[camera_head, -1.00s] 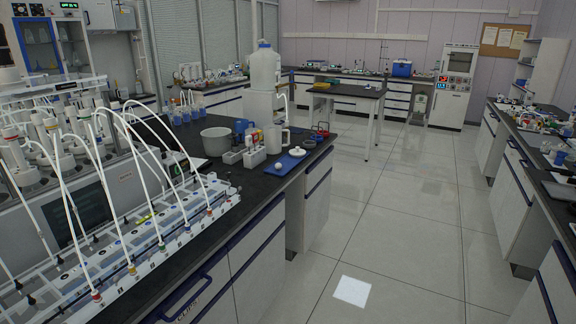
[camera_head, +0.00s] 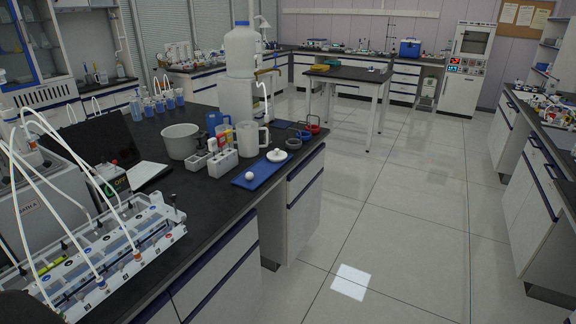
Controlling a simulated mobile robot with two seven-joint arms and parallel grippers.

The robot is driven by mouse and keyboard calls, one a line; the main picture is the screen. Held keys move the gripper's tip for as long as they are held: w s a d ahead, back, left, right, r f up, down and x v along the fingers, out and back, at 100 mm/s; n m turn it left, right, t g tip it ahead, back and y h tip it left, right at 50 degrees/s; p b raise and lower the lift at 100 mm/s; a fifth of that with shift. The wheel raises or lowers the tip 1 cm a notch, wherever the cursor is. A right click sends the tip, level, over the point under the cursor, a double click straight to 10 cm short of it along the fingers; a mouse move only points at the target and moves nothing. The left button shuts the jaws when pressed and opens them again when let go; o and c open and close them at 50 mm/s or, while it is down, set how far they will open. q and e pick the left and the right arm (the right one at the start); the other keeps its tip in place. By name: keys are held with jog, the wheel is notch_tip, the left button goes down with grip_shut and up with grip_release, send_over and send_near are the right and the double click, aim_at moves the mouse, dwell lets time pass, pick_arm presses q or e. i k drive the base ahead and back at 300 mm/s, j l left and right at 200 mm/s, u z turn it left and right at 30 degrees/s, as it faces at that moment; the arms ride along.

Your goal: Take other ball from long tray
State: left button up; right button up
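A long blue tray (camera_head: 246,181) lies near the front edge of the dark bench on the left. A small white ball (camera_head: 249,176) rests at its near end. A white round lid-like piece with a knob (camera_head: 277,155) sits at its far end. Neither of my grippers can be made out in the head view.
On the bench behind the tray stand a grey pot (camera_head: 181,141), a white jug (camera_head: 250,138), a blue jug (camera_head: 214,122) and small white racks (camera_head: 221,160). A white reactor rack with tubes (camera_head: 130,245) fills the near left. The tiled floor (camera_head: 400,220) to the right is open.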

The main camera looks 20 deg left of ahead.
aim_at(250, 175)
jog(key=i+l+u, duration=0.1)
jog(key=i, duration=0.55)
jog(key=i+l+u, duration=0.15)
jog(key=i, duration=0.5)
jog(key=i+l+u, duration=0.1)
jog(key=i+u, duration=0.15)
jog(key=u, duration=0.15)
jog(key=i+l+u, duration=0.15)
jog(key=u, duration=0.25)
jog(key=i+l+u, duration=0.5)
jog(key=u, duration=0.3)
jog(key=i+l+u, duration=0.1)
jog(key=l+u, duration=0.55)
jog(key=l, duration=0.2)
jog(key=i+l+u, duration=0.1)
jog(key=l+u, duration=0.15)
jog(key=l, duration=0.15)
